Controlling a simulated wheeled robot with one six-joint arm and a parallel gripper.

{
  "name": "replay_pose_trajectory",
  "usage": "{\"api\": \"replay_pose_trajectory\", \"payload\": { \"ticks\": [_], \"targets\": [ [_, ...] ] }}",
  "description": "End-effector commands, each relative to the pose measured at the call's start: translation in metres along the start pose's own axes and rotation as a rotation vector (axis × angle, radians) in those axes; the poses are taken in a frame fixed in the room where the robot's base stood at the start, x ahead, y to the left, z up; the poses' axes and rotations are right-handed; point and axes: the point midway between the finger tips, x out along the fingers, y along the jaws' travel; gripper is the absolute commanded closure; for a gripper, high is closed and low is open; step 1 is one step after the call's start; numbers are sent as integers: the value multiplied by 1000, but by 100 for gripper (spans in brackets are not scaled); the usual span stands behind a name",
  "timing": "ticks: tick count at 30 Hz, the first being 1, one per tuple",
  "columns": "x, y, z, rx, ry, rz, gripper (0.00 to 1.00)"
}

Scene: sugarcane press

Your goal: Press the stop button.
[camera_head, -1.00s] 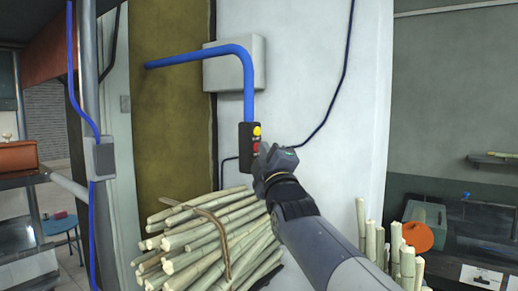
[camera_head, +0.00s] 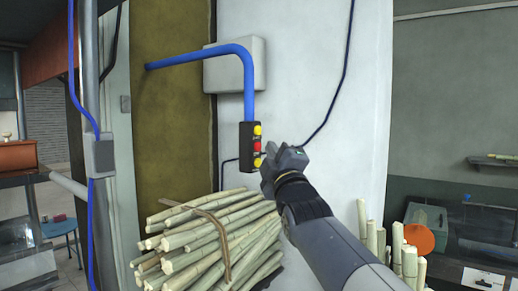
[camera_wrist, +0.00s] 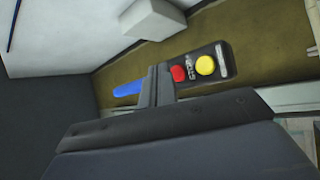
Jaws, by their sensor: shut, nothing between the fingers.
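The black control box (camera_head: 245,150) hangs at the lower end of a blue pipe in front of the wall. It bears a red button (camera_head: 257,146) between two yellow buttons, an upper one (camera_head: 257,130) and a lower one (camera_head: 257,162). Its lettering is too small to read. In the wrist view the red button (camera_wrist: 178,74) and one yellow button (camera_wrist: 205,65) show; the other yellow one is hidden behind the fingers. My gripper (camera_head: 267,163) is shut and empty, just right of the box's lower end. I cannot tell whether it touches the box.
A tied bundle of cane (camera_head: 215,240) lies below the box. More cane stands upright (camera_head: 397,250) at the right. A grey wall box (camera_head: 234,65) and the blue pipe (camera_head: 250,85) are above. The white wall right of the control box is mostly clear.

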Motion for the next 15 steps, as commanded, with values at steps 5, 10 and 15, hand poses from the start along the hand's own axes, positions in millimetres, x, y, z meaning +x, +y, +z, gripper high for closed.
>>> {"api": "replay_pose_trajectory", "payload": {
  "ticks": [5,10,15],
  "targets": [
    [-13,8,10,-3,-2,1,100],
    [-24,19,18,-4,-3,2,100],
    [-32,24,23,-2,-1,0,100]
  ]
}}
